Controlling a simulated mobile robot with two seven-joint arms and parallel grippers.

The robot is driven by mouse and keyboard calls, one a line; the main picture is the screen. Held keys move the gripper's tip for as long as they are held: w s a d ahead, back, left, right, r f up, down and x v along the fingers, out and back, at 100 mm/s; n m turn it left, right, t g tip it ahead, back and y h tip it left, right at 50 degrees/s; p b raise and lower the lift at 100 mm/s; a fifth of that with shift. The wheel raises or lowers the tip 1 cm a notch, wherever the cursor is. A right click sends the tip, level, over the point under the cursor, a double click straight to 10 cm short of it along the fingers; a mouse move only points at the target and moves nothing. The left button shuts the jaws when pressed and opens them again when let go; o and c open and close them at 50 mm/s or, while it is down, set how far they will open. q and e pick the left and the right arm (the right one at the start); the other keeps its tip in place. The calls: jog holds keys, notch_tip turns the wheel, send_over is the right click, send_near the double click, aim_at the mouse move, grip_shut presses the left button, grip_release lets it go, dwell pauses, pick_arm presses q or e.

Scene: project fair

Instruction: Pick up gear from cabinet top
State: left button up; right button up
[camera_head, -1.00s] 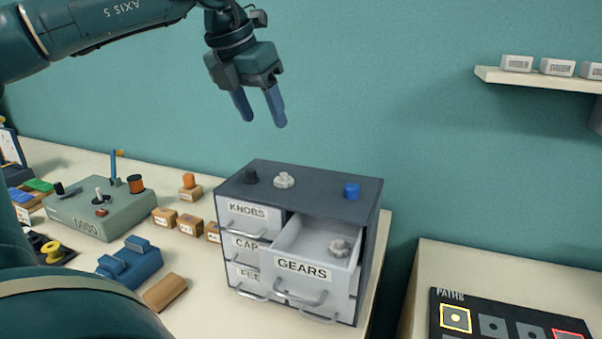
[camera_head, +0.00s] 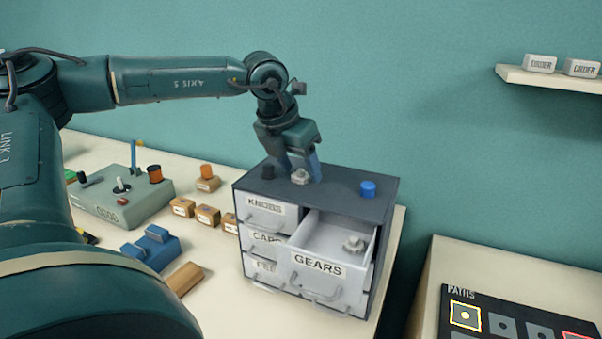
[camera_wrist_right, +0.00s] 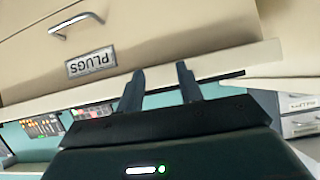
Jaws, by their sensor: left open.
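A small light-grey gear (camera_head: 300,178) sits on the dark top of the small drawer cabinet (camera_head: 338,190) in the head view. My left gripper (camera_head: 301,174) points down at it, open, with its blue fingers on either side of the gear. Whether the fingers touch it I cannot tell. A second grey gear (camera_head: 353,244) lies in the pulled-out drawer labelled GEARS (camera_head: 318,268). My right gripper (camera_wrist_right: 160,80) is open and empty in the right wrist view, in front of a cream drawer labelled PLUGS (camera_wrist_right: 150,45).
A black knob (camera_head: 267,171) and a blue cap (camera_head: 367,189) also stand on the cabinet top, either side of the gear. A grey-green control box (camera_head: 125,202), small wooden blocks (camera_head: 207,215) and a blue part (camera_head: 152,247) lie to the left. A shelf (camera_head: 550,78) hangs at right.

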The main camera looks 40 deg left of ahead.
pick_arm(q)
jog(key=shift+c, duration=0.5)
jog(key=c, duration=1)
jog(key=shift+o, duration=0.2)
